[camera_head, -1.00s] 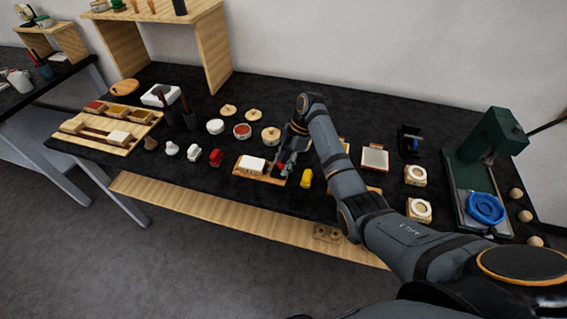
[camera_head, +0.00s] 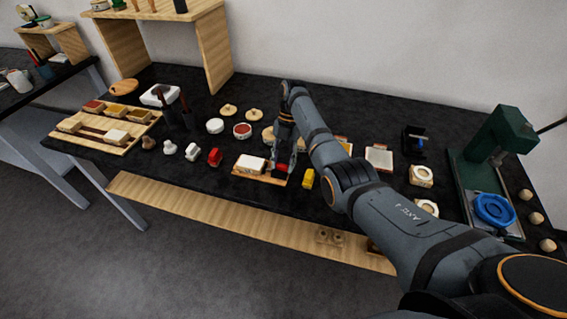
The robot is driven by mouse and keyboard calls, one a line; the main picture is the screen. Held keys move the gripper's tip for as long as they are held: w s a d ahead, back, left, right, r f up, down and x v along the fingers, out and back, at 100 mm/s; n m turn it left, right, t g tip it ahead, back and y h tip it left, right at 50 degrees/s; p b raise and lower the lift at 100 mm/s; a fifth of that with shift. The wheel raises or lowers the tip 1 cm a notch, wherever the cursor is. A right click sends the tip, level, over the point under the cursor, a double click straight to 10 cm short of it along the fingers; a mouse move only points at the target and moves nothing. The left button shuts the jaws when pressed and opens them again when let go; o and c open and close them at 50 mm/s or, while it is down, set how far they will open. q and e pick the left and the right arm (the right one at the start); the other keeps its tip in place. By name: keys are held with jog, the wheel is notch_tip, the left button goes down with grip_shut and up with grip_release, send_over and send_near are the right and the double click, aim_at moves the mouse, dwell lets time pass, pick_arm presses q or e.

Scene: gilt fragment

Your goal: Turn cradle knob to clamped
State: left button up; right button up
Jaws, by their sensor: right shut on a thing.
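The cradle (camera_head: 238,172) is a small wooden base at the front middle of the black bench, with a white block (camera_head: 250,162) on it. My right gripper (camera_head: 282,170) is at the right end of the cradle, pointing down, shut on the cradle knob. My left gripper is not in view.
A red piece (camera_head: 215,157) stands left of the cradle and a yellow piece (camera_head: 308,179) close to its right. Round lids and jars lie behind. A green press (camera_head: 495,140) with a blue ring (camera_head: 493,209) stands at the right.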

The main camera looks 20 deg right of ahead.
jog(key=shift+n, duration=0.3)
dwell(0.4)
jog(key=o, duration=1.2)
jog(key=shift+c, duration=0.2)
jog(key=shift+r, duration=0.1)
jog(key=v, duration=0.7)
jog(key=shift+w, duration=0.2)
jog(key=shift+a+r, duration=0.1)
